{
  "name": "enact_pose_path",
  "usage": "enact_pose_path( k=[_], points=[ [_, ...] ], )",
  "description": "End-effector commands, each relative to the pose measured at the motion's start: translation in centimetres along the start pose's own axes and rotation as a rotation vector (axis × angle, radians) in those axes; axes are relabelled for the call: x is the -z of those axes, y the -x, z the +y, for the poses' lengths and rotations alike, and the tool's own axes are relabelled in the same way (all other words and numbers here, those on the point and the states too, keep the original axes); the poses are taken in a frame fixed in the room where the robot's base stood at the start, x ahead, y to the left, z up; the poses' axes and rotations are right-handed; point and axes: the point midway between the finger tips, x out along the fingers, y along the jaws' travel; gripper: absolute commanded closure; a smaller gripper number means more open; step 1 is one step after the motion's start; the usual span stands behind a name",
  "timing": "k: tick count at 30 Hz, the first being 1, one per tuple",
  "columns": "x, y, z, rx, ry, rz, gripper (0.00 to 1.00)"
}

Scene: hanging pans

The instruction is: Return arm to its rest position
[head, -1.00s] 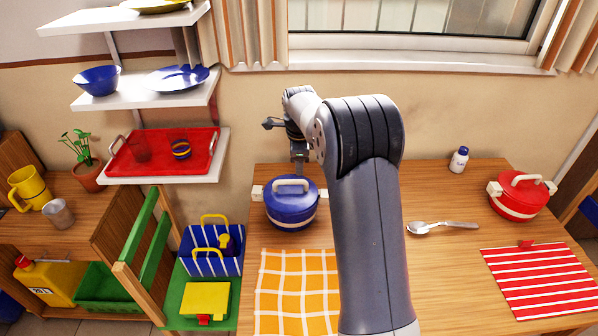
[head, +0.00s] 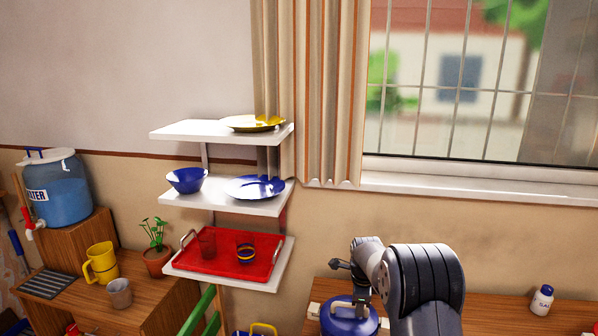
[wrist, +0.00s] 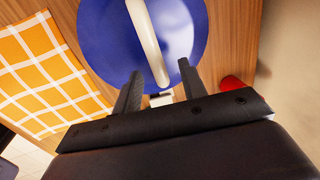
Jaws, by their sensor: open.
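My gripper (wrist: 160,78) is open in the wrist view, with its two dark fingers apart. The fingertips overlap the near edge of a blue pot lid (wrist: 100,30) in that view; I cannot tell how far above it they are. The lid's pale arched handle (wrist: 150,45) runs up between and beyond the fingers, not gripped. In the head view, my bent arm is at lower right, just above the blue pot (head: 342,322), whose lower part is cut off by the frame.
A white wall shelf (head: 180,132) holds plates, a bowl and a red tray (head: 205,262). A salt shaker (head: 542,300) stands on the wooden table at right. The wrist view shows an orange checked cloth (wrist: 35,70) and a red object (wrist: 232,84).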

Motion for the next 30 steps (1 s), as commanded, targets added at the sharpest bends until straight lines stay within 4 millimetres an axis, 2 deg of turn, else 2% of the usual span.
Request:
enact_pose_path(
  k=[4, 15, 30],
  points=[
    [0.0, -2.9, 0.1, -0.004, 0.000, 0.001, 0.60],
    [0.1, -2.7, 0.0, -0.001, 0.178, -0.034, 0.60],
    [0.1, -2.7, 0.1, -0.002, 0.197, -0.038, 0.60]
  ],
)
